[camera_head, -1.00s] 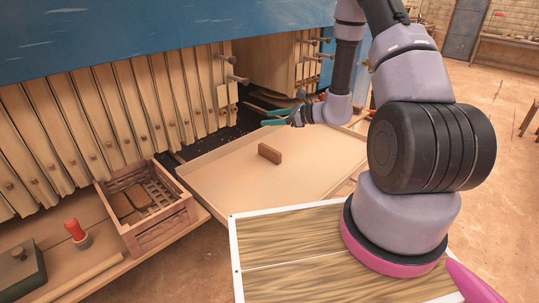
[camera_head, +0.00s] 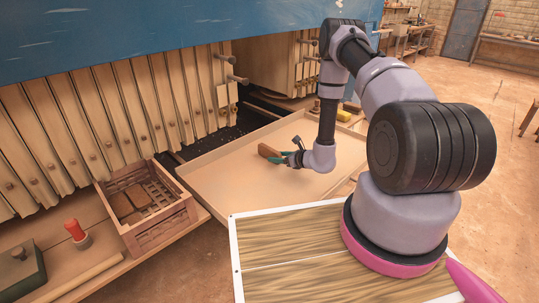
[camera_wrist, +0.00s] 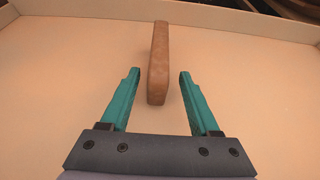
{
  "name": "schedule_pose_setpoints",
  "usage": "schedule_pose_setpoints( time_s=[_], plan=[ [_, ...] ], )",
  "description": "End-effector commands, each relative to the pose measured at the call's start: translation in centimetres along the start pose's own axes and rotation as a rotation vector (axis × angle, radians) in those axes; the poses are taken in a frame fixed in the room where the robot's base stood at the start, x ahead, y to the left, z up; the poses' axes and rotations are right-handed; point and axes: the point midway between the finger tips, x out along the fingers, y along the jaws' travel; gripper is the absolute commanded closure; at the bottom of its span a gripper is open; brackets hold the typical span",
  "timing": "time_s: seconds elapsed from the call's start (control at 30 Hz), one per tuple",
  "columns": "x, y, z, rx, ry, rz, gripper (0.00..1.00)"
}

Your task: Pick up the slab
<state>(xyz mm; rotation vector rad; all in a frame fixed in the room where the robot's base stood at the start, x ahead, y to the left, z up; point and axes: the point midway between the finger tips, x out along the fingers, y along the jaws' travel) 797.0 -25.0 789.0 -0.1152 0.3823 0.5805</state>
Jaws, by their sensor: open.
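The slab (camera_head: 268,151) is a small brown block standing on its narrow edge in the large shallow tan tray (camera_head: 225,193). In the wrist view the slab (camera_wrist: 158,62) runs away from me, with its near end just between the tips of my gripper. My gripper (camera_head: 285,158) has teal fingers. In the wrist view my gripper (camera_wrist: 158,78) is open, one finger on each side of the slab's near end, with a gap on both sides. The head view partly hides the slab's near end behind the fingers.
A wooden slatted crate (camera_head: 150,215) with brown slabs in it stands left of the tray. A red-handled tool (camera_head: 76,232) and a dark green box (camera_head: 20,272) are further left. The upright press plates (camera_head: 130,105) rise behind. A yellow object (camera_head: 343,115) lies behind my arm.

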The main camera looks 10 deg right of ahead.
Motion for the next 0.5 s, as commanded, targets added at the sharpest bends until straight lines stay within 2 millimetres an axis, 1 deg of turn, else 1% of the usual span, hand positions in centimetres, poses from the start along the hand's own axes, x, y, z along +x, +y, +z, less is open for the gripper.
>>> schedule_pose_setpoints(
  time_s=[0.2,0.3,0.4,0.5],
  plan=[
    [3.0,0.4,0.8,-0.003,-0.002,0.003,0.38],
    [4.3,0.3,0.8,-0.002,-0.001,0.001,0.38],
    [5.0,0.3,0.8,-0.001,-0.001,0.001,0.38],
    [5.1,0.3,0.8,0.0,-0.001,0.001,0.38]
  ],
)
